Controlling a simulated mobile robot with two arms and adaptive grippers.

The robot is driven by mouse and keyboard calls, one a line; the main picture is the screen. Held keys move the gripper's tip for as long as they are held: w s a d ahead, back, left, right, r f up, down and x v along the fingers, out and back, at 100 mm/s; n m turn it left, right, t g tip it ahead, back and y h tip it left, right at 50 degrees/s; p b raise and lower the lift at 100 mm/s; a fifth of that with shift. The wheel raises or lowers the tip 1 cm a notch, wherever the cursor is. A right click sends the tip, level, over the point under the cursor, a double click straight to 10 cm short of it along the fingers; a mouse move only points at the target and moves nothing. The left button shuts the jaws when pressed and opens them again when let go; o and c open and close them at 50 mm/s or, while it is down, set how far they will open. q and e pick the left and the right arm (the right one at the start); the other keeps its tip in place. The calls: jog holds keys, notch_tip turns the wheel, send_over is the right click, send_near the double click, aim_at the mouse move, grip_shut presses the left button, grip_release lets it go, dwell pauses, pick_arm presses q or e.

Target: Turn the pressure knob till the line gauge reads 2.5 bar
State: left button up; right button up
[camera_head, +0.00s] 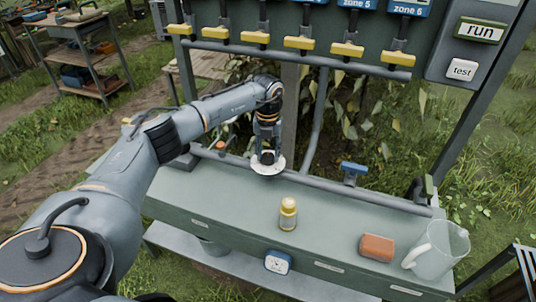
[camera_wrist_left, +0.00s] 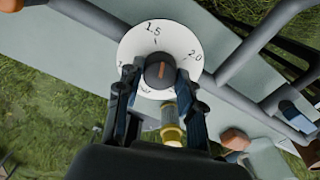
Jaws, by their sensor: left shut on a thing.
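The pressure knob (camera_wrist_left: 160,70) is dark with an orange mark and sits in the middle of a white round dial (camera_wrist_left: 130,50). The numbers 1.5 and 2.0 can be read on the dial; its lower part is partly hidden by my fingers. The orange mark lies roughly in line with 1.5. My left gripper (camera_wrist_left: 160,84) is shut on the knob, one finger on each side. In the head view my left gripper (camera_head: 268,157) points down at the white dial (camera_head: 268,170). A small gauge (camera_head: 277,262) is on the bench front; its reading is too small to tell.
A blue-handled valve (camera_head: 353,170) is on the pipe right of the dial. Yellow levers (camera_head: 299,43) and a run button (camera_head: 480,31) are above.

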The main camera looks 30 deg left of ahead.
pick_arm(q)
jog(key=m+b, duration=0.1)
jog(key=m, duration=0.6)
jog(key=shift+b, duration=0.35)
jog(key=m, duration=0.4)
jog(key=shift+b, duration=0.4)
jog(key=m, duration=0.3)
jog(key=shift+m+b, duration=0.3)
jog(key=shift+b, duration=0.05)
jog(key=m, duration=0.3)
jog(key=shift+m+b, duration=0.3)
jog(key=m, duration=0.3)
jog(key=shift+m+b, duration=0.3)
jog(key=m, duration=0.6)
jog(key=shift+r+b, duration=0.1)
jog(key=shift+b, duration=0.25)
jog(key=shift+m, duration=0.3)
jog(key=o, duration=1.2)
jog(key=shift+c, duration=0.2)
